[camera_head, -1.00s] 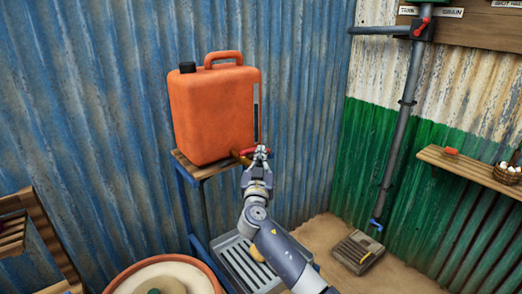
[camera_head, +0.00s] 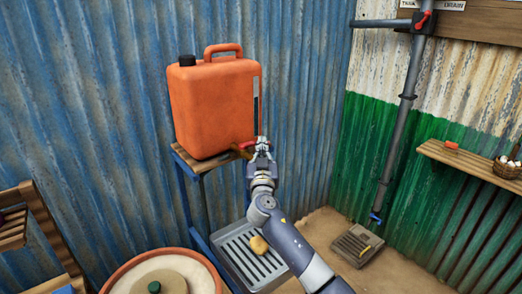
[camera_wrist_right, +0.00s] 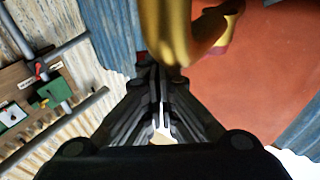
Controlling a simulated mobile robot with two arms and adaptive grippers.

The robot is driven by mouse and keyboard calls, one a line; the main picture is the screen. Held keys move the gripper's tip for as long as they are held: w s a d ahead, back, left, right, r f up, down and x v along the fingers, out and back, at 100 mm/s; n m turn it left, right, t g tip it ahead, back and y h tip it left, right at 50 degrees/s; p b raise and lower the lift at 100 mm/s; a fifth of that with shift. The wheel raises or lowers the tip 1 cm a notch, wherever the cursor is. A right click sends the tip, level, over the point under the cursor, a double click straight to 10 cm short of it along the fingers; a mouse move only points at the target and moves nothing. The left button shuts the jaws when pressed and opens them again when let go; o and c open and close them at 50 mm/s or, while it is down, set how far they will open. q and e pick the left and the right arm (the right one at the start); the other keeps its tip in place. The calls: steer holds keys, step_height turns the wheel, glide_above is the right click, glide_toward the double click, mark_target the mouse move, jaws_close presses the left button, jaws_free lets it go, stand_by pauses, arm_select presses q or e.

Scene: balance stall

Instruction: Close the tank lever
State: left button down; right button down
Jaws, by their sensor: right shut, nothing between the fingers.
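The orange tank (camera_head: 211,110) with a black cap stands on a wood-topped stand at the blue wall. A brass tap (camera_wrist_right: 180,28) comes out of its lower right side. Small red parts of the tap's lever (camera_head: 246,144) show beside my right gripper (camera_head: 262,147); how far the lever is turned is hard to tell. The right gripper is shut and empty, right at the tap. In the wrist view, its fingers (camera_wrist_right: 158,90) are together just below the tap, with a red bit (camera_wrist_right: 142,57) at their tips; contact is unclear. My left gripper is not in view.
A grey slatted tray (camera_head: 232,252) with a yellowish lump (camera_head: 259,245) lies below the tap. A wall pipe (camera_head: 405,110) carries a red-handled valve (camera_head: 423,20) and a blue tap (camera_head: 375,218). A wooden shelf (camera_head: 470,165) is at right. A round tub (camera_head: 210,268) is at front.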

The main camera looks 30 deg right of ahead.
steer(key=shift+d, duration=0.1)
steer(key=w+d+n+y, duration=0.1)
steer(key=y, duration=0.1)
steer(key=d+n+t+y+b, duration=0.1)
steer(key=w+d+n+t+y, duration=0.1)
steer(key=y, duration=0.1)
steer(key=shift+w+y+b, duration=0.3)
steer(key=shift+w+b, duration=0.05)
steer(key=shift+w+d, duration=0.2)
steer(key=shift+w, duration=0.1)
stand_by(0.6)
